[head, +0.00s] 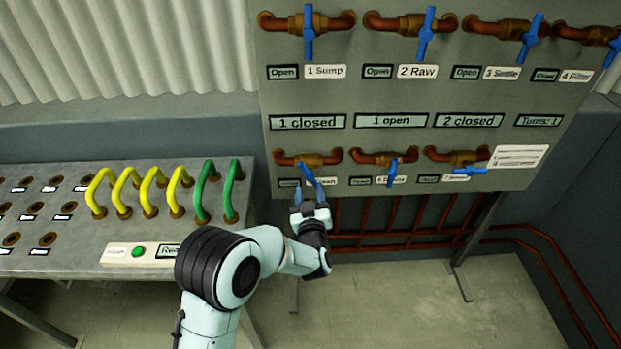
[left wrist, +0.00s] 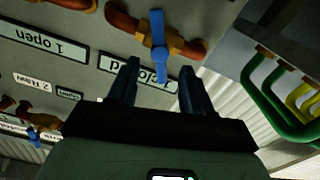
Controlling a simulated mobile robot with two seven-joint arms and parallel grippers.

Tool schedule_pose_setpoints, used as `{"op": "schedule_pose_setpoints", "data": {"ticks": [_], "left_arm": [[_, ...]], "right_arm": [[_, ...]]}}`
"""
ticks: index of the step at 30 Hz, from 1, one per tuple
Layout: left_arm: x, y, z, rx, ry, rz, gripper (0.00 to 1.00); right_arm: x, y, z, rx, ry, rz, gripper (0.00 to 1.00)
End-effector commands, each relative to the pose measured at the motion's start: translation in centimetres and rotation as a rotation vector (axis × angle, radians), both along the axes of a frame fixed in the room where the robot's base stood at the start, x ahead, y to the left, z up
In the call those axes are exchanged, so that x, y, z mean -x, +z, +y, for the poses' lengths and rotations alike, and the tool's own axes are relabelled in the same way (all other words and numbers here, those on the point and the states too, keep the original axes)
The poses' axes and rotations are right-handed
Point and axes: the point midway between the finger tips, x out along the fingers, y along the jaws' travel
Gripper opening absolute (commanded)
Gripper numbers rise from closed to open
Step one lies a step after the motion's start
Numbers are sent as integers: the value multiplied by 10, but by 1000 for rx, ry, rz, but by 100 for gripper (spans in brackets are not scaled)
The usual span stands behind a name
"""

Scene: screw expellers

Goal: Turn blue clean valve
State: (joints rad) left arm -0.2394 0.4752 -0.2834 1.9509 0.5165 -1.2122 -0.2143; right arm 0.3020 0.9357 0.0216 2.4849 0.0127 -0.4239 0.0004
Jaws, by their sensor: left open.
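Blue-handled brass valves sit on copper pipe stubs on a grey upright panel (head: 400,97). The lower row has three: a left valve with a blue handle (head: 311,178), a middle valve (head: 393,172) and a right valve (head: 468,171). The lower row's labels are too small or covered to read, so I cannot tell which says clean. My left gripper (head: 309,193) is open just below the lower-left valve. In the left wrist view, that valve's blue handle (left wrist: 158,45) lines up between the fingertips (left wrist: 158,68), with no visible grip. My right gripper is out of view.
Upper-row valves include 1 Sump (head: 308,33) and 2 Raw (head: 426,34). A bench (head: 60,262) at left carries yellow cables (head: 127,185), green cables (head: 230,190) and a green button (head: 138,252). Copper pipes (head: 400,240) run below the panel. Floor at lower right is clear.

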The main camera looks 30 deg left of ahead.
Motion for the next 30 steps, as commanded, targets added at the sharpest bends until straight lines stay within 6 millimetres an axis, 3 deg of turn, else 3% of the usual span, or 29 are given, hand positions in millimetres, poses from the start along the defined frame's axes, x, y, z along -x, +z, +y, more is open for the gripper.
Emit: {"op": "schedule_pose_setpoints", "data": {"ticks": [3, 9, 23, 28, 30], "left_arm": [[-22, -1, 14, -2, 0, 0, 50], [-46, -1, 29, -1, 0, 2, 50], [-56, -1, 34, 0, -3, 3, 50], [-56, -1, 34, 0, -3, 3, 0], [-56, -1, 34, 0, -3, 3, 0]], "right_arm": [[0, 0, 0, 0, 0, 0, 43], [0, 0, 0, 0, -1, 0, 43], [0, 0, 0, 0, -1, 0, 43], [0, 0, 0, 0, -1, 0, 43], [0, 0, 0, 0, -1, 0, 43]]}}
